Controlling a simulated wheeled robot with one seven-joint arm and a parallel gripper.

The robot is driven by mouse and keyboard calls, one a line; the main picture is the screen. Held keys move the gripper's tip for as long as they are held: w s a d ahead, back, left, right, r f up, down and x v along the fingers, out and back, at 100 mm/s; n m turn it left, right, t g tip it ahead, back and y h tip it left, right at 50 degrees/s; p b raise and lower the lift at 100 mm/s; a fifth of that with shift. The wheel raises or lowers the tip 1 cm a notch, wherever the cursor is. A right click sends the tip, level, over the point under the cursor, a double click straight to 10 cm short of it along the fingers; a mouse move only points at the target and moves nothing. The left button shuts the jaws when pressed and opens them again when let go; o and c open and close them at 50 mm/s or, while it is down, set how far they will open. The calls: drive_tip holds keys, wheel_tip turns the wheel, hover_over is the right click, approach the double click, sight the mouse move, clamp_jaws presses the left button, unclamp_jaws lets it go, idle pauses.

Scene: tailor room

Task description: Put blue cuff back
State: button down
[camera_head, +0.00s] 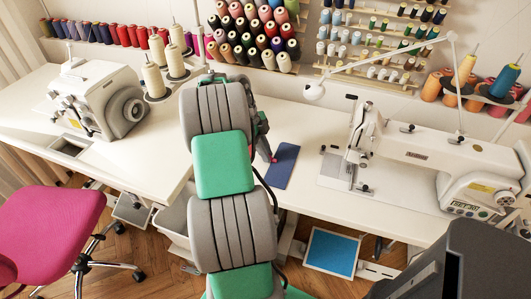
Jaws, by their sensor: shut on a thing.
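The blue cuff (283,168) is a flat dark blue piece at the front middle of the white table, between the two sewing machines. My gripper (269,156) is at its left edge, shut on it. My own arm hides most of the gripper. I cannot tell whether the cuff touches the tabletop or is slightly above it.
A white overlock machine (107,101) stands left, with thread cones (155,80) beside it. A large sewing machine (430,150) stands right. Thread racks (247,35) line the back. A pink chair (50,228) and a bright blue panel (331,252) are in front.

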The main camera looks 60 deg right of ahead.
drive_tip(key=shift+f, duration=0.1)
drive_tip(key=c, duration=1.4)
unclamp_jaws()
drive_tip(key=shift+c, duration=0.2)
